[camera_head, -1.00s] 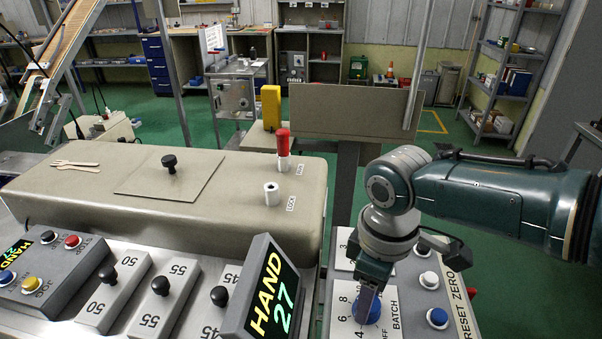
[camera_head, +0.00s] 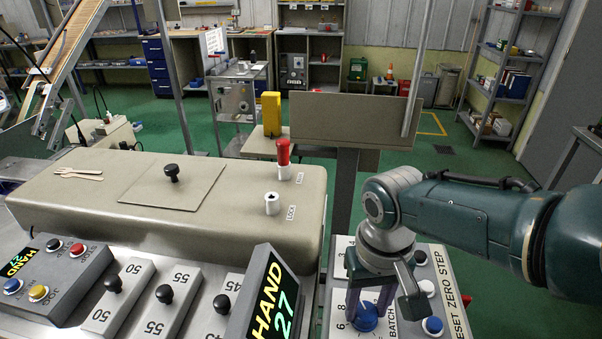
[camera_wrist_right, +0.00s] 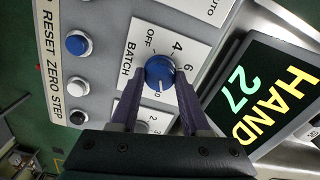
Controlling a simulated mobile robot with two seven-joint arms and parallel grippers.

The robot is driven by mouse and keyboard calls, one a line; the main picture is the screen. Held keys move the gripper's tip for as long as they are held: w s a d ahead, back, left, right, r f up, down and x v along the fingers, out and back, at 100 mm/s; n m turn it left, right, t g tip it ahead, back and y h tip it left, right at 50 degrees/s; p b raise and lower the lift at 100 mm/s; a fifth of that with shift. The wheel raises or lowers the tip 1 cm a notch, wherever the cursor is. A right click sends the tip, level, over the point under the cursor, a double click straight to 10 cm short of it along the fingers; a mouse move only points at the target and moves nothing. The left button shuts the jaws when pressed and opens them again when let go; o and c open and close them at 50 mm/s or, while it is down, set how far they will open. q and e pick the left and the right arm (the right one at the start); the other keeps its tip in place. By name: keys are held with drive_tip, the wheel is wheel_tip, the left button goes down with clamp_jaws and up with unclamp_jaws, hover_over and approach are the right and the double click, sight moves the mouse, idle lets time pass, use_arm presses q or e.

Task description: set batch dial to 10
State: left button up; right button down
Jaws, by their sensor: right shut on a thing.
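The blue batch dial (camera_head: 365,319) sits on a white label plate on the grey panel at the lower right of the head view. In the right wrist view the dial (camera_wrist_right: 160,70) is ringed by OFF, 4, 6 and partly hidden numbers. A short white mark on its lower side appears to point toward the number ending in 0, partly covered by my gripper. My right gripper (camera_head: 368,308) is shut on the dial, one finger on each side; its fingers also show in the right wrist view (camera_wrist_right: 160,84). My left gripper is not in view.
Blue and white push buttons stand beside the dial, including a blue one (camera_head: 432,326) on the ZERO and STEP side. A tilted display (camera_head: 270,300) reading HAND 27 stands close to the left of my gripper. Black-knobbed levers (camera_head: 165,293) are farther left.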

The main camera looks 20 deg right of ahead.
sight(366, 310)
drive_tip(key=shift+m, duration=1.1)
drive_tip(key=shift+c, duration=1.9)
unclamp_jaws()
wheel_tip(366, 310, up, 10)
drive_tip(key=p, duration=0.6)
